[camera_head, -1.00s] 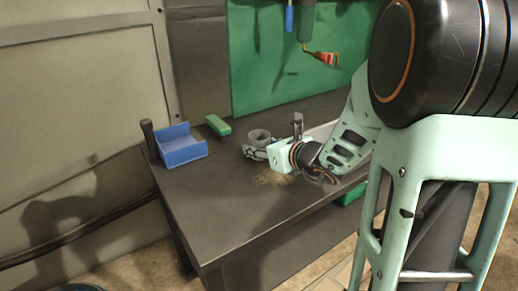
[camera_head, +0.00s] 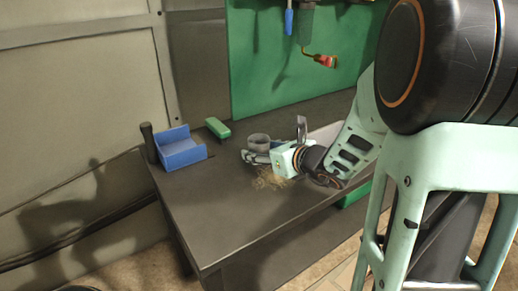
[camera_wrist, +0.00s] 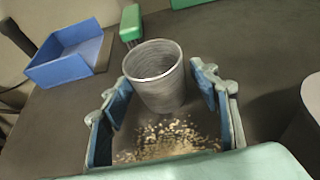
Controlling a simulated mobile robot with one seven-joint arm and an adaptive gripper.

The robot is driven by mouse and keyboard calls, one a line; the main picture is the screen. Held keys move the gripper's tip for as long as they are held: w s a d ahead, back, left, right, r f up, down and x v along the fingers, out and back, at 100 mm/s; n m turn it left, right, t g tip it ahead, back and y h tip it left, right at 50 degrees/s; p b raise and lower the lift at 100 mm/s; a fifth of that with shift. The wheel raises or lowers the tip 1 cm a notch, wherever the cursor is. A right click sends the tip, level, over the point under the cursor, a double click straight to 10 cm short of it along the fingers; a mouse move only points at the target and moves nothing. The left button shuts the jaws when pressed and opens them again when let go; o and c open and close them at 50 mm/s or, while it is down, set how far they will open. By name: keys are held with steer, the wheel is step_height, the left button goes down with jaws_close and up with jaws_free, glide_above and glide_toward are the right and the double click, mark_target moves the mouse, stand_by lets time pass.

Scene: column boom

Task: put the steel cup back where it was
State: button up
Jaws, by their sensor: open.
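The steel cup (camera_wrist: 155,77) is a grey, open-topped cup standing upright on the dark bench. In the wrist view it stands between the tips of my open gripper (camera_wrist: 162,100), nearer the far ends of the fingers. A small gap shows at its right; at its left the finger lies close and I cannot tell if it touches. In the head view the cup (camera_head: 258,141) shows just beyond my gripper (camera_head: 256,157), which is low over the bench and hides the cup's lower part.
A blue open bin (camera_head: 181,149) stands at the bench's left end beside a dark post (camera_head: 149,141). A patch of pale shavings (camera_wrist: 168,138) lies before the cup. The bench's front left is clear.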

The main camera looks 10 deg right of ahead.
steer(key=p+v, duration=0.2)
steer(key=v, duration=0.8)
steer(key=shift+s+d+r, duration=0.15)
steer(key=shift+s+d, duration=0.05)
steer(key=shift+s, duration=0.15)
